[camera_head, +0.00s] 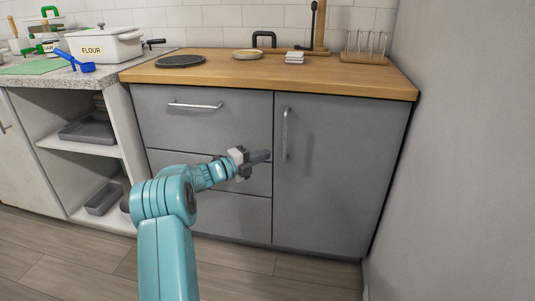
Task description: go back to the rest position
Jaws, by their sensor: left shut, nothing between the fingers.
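My left gripper (260,156) is at the end of the teal arm that rises from the bottom left of the picture. It is shut and empty. It is in front of the grey cabinet (340,180), by the drawer fronts and left of the door's vertical handle (285,134). I cannot tell how far it is from the cabinet. My right gripper is not in view.
A wooden counter (350,80) tops the cabinet and bears a dark round plate (180,61), a bowl (247,54) and a rack (365,48). Open shelves (75,143) stand on the left. A grey wall (470,180) closes the right side. Bare floor (310,280) lies below.

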